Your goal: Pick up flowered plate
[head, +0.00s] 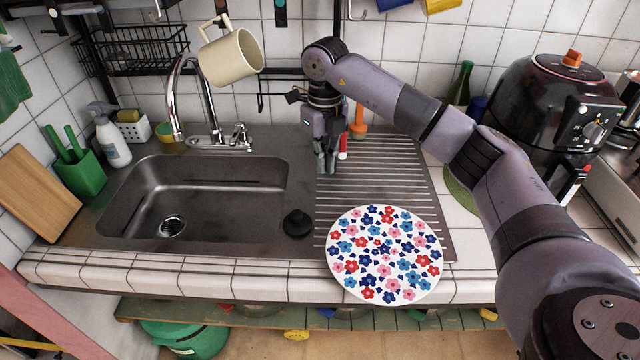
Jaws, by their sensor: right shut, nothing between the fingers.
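The flowered plate (383,254) is round and white with red, pink and blue flowers. It lies on the front part of the ribbed drainboard, to the right of the sink, close to the tiled counter edge. My right gripper (326,170) points down over the back left of the drainboard, behind the plate and apart from it. Its fingers are together and empty. My right arm comes in from the right and arches over the drainboard. My left gripper is not in view.
The sink (200,208) with a tap is at left, and a black plug (296,223) lies by its right edge. A beige mug (230,55) hangs above the tap. A black air fryer (545,110) stands at right. The drainboard (385,180) behind the plate is mostly bare.

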